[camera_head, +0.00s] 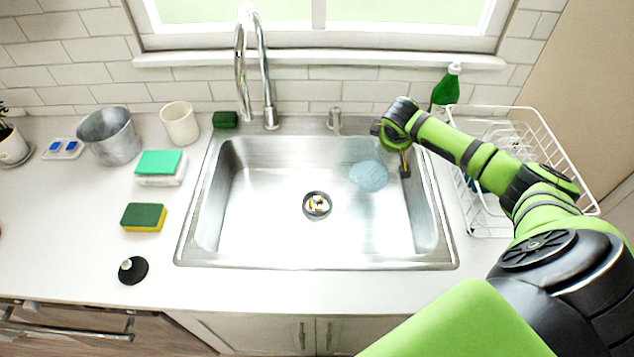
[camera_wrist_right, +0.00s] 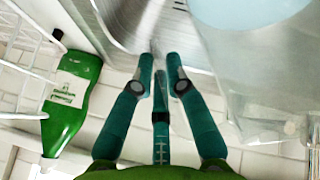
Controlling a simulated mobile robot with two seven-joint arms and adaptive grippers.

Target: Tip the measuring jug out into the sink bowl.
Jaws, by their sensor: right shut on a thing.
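The measuring jug (camera_head: 368,176) looks clear and shows mainly as a pale blue patch over the right rear of the sink bowl (camera_head: 265,235). In the right wrist view its see-through wall (camera_wrist_right: 235,65) fills the right side, with pale blue contents (camera_wrist_right: 245,10) at the top. My right gripper (camera_head: 405,165) is at the jug's right side, over the bowl's right part. Its fingers (camera_wrist_right: 160,65) are close together, shut on the jug; the exact grip is hard to make out. The jug's tilt cannot be told. My left gripper is not in view.
A faucet (camera_head: 268,85) rises behind the bowl. A green bottle (camera_head: 446,88) and a white wire rack (camera_head: 530,130) stand at right, close to my right arm. Sponges (camera_head: 143,217), a metal bucket (camera_head: 110,135) and a white cup (camera_head: 180,124) are at left. The drain (camera_head: 317,205) holds small yellowish bits.

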